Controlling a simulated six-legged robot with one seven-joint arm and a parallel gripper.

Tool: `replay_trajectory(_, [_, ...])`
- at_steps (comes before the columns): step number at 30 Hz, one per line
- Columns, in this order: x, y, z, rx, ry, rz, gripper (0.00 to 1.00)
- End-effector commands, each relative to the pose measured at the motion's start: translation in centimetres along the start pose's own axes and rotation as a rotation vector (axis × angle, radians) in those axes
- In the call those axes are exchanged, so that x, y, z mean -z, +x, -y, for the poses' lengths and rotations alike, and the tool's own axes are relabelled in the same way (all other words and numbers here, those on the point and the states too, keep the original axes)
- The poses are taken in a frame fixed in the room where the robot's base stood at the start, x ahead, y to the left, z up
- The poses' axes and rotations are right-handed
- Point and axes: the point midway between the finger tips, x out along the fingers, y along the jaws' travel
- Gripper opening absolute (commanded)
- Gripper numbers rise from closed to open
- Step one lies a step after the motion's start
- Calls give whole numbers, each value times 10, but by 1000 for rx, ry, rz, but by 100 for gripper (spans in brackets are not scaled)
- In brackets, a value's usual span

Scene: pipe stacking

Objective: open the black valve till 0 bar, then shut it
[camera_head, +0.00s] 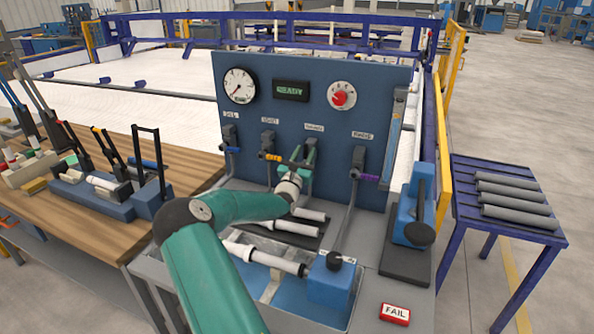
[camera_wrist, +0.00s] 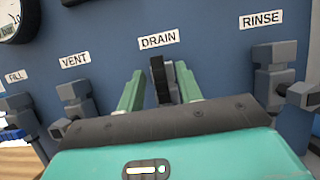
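The black valve handle (camera_wrist: 158,80) is under the DRAIN label (camera_wrist: 159,39) in the wrist view, standing upright on its grey valve body. My gripper (camera_wrist: 160,88) has one green finger on each side of it. A gap shows at the left finger; the right finger is close to the valve, and contact cannot be told. In the head view my gripper (camera_head: 298,160) is at the drain valve and mostly hides it. The round white pressure gauge (camera_head: 240,86) is at the panel's upper left; its needle seems to point lower left, but its numbers are too small to read.
The fill valve (camera_head: 229,140), vent valve (camera_head: 269,148) and rinse valve (camera_head: 358,165) flank the drain on the blue panel. A display (camera_head: 291,91) reads READY beside a red knob (camera_head: 340,98). White pipes (camera_head: 265,256) lie below; a red FAIL button (camera_head: 395,313) is at front right.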

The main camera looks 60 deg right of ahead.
Motion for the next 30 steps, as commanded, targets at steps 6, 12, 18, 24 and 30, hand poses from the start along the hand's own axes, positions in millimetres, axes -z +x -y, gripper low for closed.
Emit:
replay_trajectory(6, [0, -46, -2, -2, 0, -3, 35])
replay_trajectory(12, [0, -90, -1, -3, 0, -2, 35])
replay_trajectory(18, [0, -118, -1, -3, -1, -2, 35])
replay_trajectory(24, [0, -125, 0, -1, 0, -1, 35])
replay_trajectory(30, [0, -124, 0, -1, 0, -1, 35])
